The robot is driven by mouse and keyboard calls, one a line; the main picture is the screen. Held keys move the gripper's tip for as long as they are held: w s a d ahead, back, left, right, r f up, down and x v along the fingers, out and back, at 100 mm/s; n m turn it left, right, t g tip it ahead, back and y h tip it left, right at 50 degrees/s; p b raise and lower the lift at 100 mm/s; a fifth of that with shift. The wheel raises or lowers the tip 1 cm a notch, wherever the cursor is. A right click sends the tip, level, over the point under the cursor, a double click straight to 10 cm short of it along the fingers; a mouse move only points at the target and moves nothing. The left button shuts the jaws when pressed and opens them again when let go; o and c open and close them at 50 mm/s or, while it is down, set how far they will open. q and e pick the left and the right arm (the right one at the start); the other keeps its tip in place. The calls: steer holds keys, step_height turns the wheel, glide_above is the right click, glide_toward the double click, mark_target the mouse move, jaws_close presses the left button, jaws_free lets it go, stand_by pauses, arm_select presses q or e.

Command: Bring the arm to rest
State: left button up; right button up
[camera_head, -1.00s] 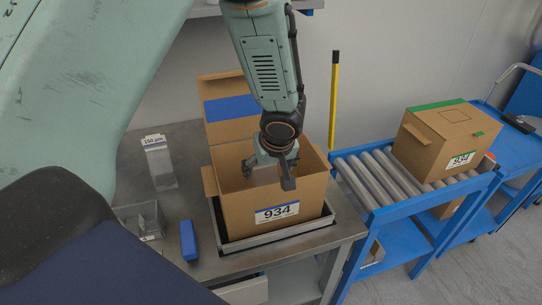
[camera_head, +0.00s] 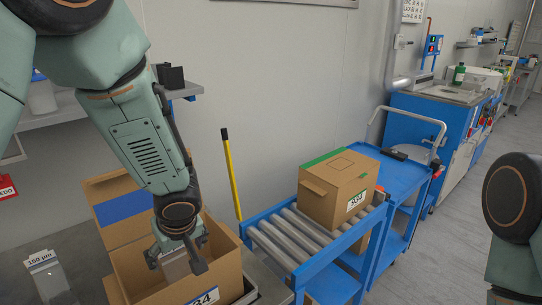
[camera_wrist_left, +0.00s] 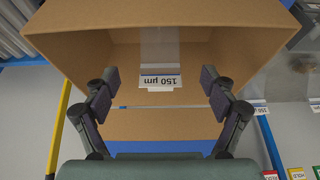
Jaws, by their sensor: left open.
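My left gripper (camera_head: 178,252) hangs low over the open cardboard box (camera_head: 220,283) marked with a partly cut-off number. It also shows in the left wrist view (camera_wrist_left: 159,78), with its two fingers wide apart. Between and beyond them, a clear item with a "150 µm" label (camera_wrist_left: 160,81) is inside the box, whose brown wall (camera_wrist_left: 75,55) surrounds it. In the head view a grey item (camera_head: 174,266) shows at the fingers; I cannot tell whether they touch it. My right gripper is not in view.
A closed box with green tape (camera_head: 338,185) stands on the roller conveyor (camera_head: 285,240). A blue cart (camera_head: 400,175) is behind it. A yellow post (camera_head: 232,180) stands by the wall. Another labelled clear item (camera_head: 50,280) is on the bench at left.

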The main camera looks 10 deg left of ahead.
mark_target(179, 271)
arm_select(q)
steer(key=b+x, duration=0.3)
steer(key=x, duration=0.9)
steer(key=shift+f, duration=0.2)
steer(key=shift+b, duration=0.45)
steer(key=shift+r+p, duration=0.2)
steer(key=shift+p, duration=0.2)
